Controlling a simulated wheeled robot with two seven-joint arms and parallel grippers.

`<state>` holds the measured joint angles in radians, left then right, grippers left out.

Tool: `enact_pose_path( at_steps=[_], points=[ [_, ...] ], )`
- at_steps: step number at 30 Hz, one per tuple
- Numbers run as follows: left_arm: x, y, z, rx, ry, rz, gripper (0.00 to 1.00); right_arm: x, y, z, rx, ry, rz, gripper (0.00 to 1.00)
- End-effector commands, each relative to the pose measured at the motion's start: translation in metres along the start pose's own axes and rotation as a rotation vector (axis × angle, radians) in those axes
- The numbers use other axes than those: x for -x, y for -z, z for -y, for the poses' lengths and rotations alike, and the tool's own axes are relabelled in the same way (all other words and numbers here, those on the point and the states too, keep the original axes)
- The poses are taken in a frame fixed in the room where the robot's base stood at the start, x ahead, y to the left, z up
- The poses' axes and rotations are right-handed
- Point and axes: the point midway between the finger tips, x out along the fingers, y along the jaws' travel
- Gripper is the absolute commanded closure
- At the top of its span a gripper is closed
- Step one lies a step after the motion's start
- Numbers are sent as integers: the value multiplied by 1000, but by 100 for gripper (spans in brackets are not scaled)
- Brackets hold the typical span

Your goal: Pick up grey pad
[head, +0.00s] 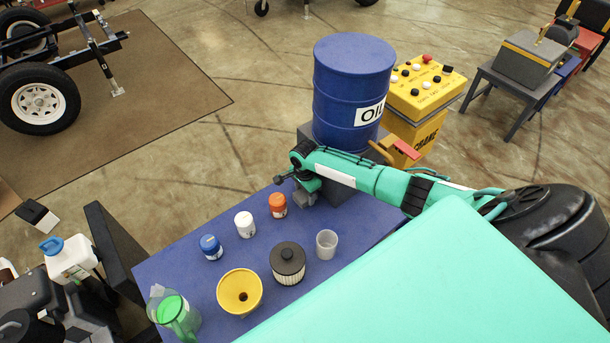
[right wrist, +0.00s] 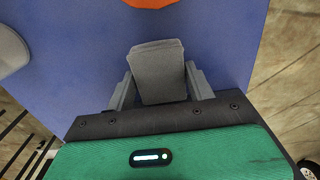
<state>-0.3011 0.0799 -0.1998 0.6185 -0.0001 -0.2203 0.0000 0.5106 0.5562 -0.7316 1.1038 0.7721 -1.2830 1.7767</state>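The grey pad (right wrist: 160,75) is a small block with slightly rounded edges, between the two fingers of my right gripper (right wrist: 158,82) in the right wrist view. I cannot tell whether the pad touches the blue table (right wrist: 95,40) below. In the head view my right gripper (head: 297,187) is at the table's far right end, in front of the oil drum. There the pad is hard to tell from the gripper. My left gripper is not in view.
Nearby are an orange-lidded jar (head: 277,205), white jar (head: 245,224), blue jar (head: 211,247), grey cup (head: 326,244), black filter (head: 288,263), yellow funnel (head: 240,291) and green jug (head: 174,314). The blue oil drum (head: 345,90) stands behind my right gripper, beside a yellow control box (head: 425,88).

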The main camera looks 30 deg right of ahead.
Motion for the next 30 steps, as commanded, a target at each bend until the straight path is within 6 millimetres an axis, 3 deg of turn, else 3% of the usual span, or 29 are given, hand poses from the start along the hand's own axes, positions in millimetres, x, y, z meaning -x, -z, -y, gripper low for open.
enact_pose_path(
  at_steps=[11,17,23,30],
  points=[
    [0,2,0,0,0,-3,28,2,0,0,0,0,0,69],
    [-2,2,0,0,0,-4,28,15,0,0,1,2,0,69],
    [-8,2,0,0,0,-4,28,46,0,1,2,4,0,69],
    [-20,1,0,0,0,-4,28,100,0,1,2,5,0,69]
  ],
)
